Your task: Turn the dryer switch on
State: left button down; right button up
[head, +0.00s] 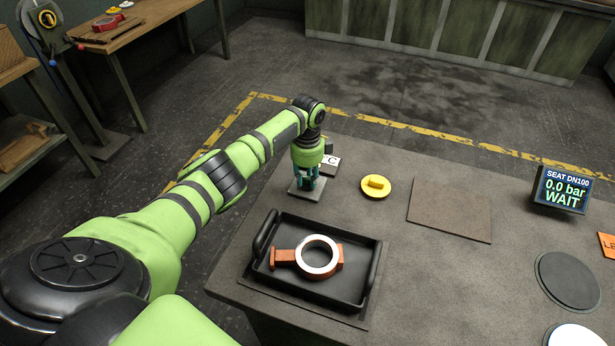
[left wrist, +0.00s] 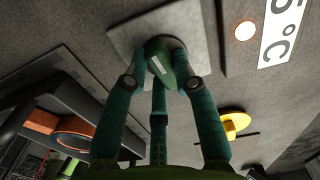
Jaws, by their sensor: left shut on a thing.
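The dryer switch is a dark green knob (left wrist: 166,62) with a pale mark, on a square grey plate (left wrist: 128,40) in the left wrist view. In the head view, its plate (head: 303,194) lies at the table's back left corner. My left gripper (head: 307,184) points down over the plate, and its teal fingers (left wrist: 160,75) are shut around the knob. The gripper hides most of the knob in the head view. A round lamp (left wrist: 245,30) beside it glows pale orange. My right gripper is not in view.
A yellow knobbed disc (head: 376,187) and a brown mat (head: 450,209) lie to the right. A display (head: 563,189) reads "0.0 bar WAIT".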

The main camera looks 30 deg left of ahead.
aim_at(308, 179)
pick_arm(q)
jog(key=shift+m, duration=0.6)
jog(key=shift+d, duration=0.1)
jog(key=c, duration=1)
grip_release()
jog(key=shift+r, duration=0.35)
notch_tip(308, 179, up, 11)
jog(key=shift+r, duration=0.15)
